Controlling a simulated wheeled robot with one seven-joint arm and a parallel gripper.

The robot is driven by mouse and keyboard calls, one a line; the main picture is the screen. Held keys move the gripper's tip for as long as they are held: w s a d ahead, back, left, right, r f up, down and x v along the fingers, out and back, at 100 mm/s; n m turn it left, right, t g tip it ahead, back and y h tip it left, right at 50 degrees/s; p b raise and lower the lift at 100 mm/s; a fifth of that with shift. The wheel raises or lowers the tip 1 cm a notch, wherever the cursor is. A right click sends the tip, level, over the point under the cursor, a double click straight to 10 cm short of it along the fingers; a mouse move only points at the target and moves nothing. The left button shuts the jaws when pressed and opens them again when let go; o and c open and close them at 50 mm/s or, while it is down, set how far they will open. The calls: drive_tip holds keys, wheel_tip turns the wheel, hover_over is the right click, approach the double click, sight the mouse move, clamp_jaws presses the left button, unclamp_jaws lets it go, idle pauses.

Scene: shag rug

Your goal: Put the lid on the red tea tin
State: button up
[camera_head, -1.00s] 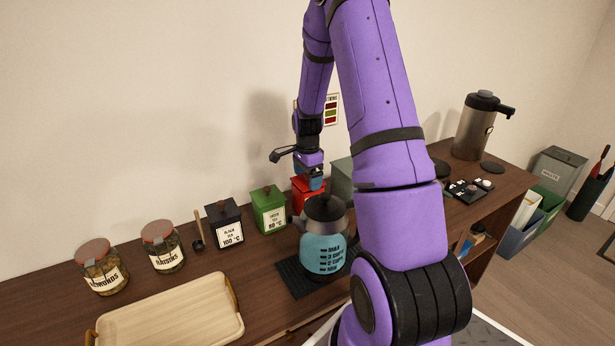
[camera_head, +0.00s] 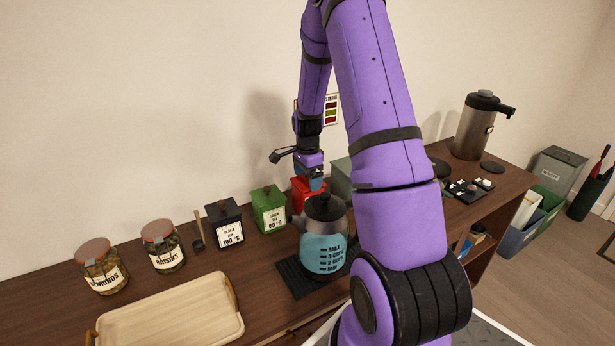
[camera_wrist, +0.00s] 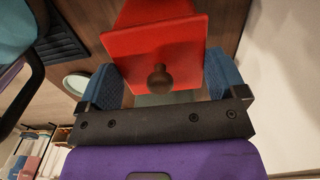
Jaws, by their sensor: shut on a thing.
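The red tea tin (camera_head: 298,200) stands on the counter between the green tin and the glass kettle, partly hidden by the kettle and my gripper. My gripper (camera_head: 315,184) is right over it, pointing down. In the wrist view, my gripper (camera_wrist: 166,82) is shut on the square red lid (camera_wrist: 130,62), with a blue finger at each side. The lid's dark round knob (camera_wrist: 160,78) faces the camera. Part of the red tin body (camera_wrist: 155,10) shows beyond the lid's edge. I cannot tell whether the lid rests on the rim or is just above it.
The green tin (camera_head: 269,210) and black tin (camera_head: 227,226) stand left of the red tin. The kettle (camera_head: 323,245) is close in front, and a grey-green box (camera_head: 341,178) is close at right. Two jars and a wooden tray (camera_head: 170,315) lie further left.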

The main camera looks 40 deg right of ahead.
idle(0.8)
drive_tip(key=o, duration=0.6)
drive_tip(key=shift+r, duration=0.1)
drive_tip(key=shift+r, duration=3.4)
clamp_jaws()
drive_tip(key=shift+f, duration=2.1)
drive_tip(key=shift+r, duration=0.1)
